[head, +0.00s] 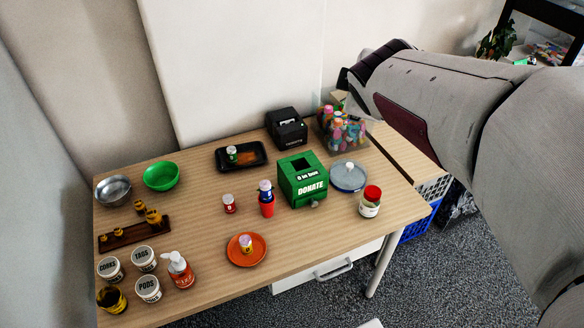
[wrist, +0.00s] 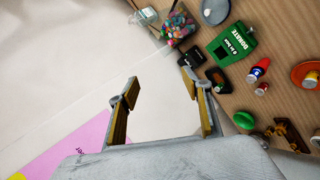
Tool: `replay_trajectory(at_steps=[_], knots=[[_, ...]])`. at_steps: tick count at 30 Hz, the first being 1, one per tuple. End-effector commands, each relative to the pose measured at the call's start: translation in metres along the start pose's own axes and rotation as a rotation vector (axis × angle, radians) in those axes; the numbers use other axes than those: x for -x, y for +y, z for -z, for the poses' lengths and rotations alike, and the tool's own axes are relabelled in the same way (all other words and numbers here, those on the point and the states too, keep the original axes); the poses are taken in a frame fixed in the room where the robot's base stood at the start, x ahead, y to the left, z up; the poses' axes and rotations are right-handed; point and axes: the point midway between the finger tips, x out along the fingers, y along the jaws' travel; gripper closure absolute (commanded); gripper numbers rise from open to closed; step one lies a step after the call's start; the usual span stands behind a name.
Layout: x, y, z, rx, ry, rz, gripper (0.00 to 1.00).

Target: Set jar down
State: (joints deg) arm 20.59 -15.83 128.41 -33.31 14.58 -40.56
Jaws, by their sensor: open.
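A jar with a red lid and pale label (head: 369,203) stands upright on the table near its right front edge. I cannot tell for certain that it is the task's jar. In the head view my arm fills the upper right, and the fingers cannot be made out.
A green donation box (head: 302,181) stands mid-table, with a blue-grey round dish (head: 348,177) to its right. A clear bin of colourful items (head: 341,129) and a black printer (head: 286,128) are behind. An orange plate (head: 236,259) is at the front. Bare wood lies between them.

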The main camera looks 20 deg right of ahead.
Motion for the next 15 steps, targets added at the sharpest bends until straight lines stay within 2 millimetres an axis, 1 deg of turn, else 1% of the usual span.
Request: replay_trajectory(at_steps=[1, 8, 14, 15], knots=[[0.013, -0.012, 0.004, -0.064, 0.003, 0.022, 0.51], [0.062, -0.075, 0.013, -0.372, -0.013, 0.161, 0.51], [0.107, -0.137, 0.019, -0.616, -0.042, 0.312, 0.51], [0.116, -0.151, 0.02, -0.662, -0.051, 0.345, 0.51]])
